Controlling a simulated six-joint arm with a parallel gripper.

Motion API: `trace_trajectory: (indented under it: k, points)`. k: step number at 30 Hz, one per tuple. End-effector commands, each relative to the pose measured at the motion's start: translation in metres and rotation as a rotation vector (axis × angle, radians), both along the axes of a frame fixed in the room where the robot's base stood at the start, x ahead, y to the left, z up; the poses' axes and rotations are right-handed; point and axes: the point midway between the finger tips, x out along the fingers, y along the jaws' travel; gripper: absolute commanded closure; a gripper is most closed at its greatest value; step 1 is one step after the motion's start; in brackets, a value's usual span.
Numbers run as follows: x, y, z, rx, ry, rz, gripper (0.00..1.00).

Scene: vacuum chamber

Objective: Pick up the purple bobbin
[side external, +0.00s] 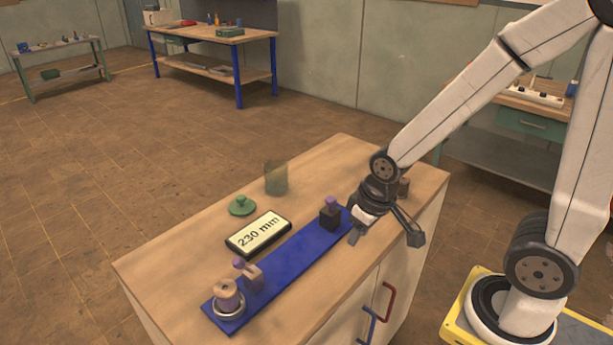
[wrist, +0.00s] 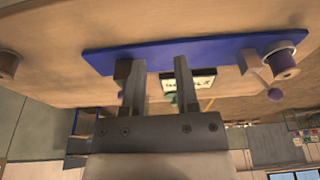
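A bobbin with tan flanges and a dull purple middle (side external: 227,295) stands upright in a pale ring at the near left end of the blue board (side external: 290,267). It also shows at the right in the wrist view (wrist: 284,64). Another bobbin, brownish (side external: 404,187), is partly hidden behind my gripper (side external: 385,238); a brownish bobbin also shows at the left edge of the wrist view (wrist: 8,64). My gripper is open and empty, above the right end of the cabinet top, away from the bobbin in the ring. Its two fingers are apart in the wrist view (wrist: 156,64).
A tan block with a purple knob (side external: 251,277) stands beside the ringed bobbin. A dark block with a purple top (side external: 330,214) stands at the board's far end, near my gripper. A "230 mm" display (side external: 258,234), green lid (side external: 241,206) and see-through cylinder (side external: 276,177) are behind the board.

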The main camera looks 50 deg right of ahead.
Motion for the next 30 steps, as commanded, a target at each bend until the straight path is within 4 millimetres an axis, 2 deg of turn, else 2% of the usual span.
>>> trace_trajectory:
  k: [1, 5, 6, 14, 20, 26, 30]
  points:
    - [0.0, 0.0, 0.0, 0.0, 0.0, 0.0, 0.43]
    - [0.0, 0.0, 0.0, 0.0, 0.0, 0.0, 0.02]
    - [0.0, 0.0, 0.0, 0.0, 0.0, 0.0, 0.0]
    - [0.001, 0.001, 0.0, -0.001, 0.001, 0.01, 0.0]
    - [0.017, 0.012, 0.003, -0.021, 0.016, 0.131, 0.0]
    - [0.051, 0.043, 0.008, -0.066, 0.05, 0.429, 0.0]
    - [0.077, 0.076, 0.011, -0.104, 0.078, 0.705, 0.0]
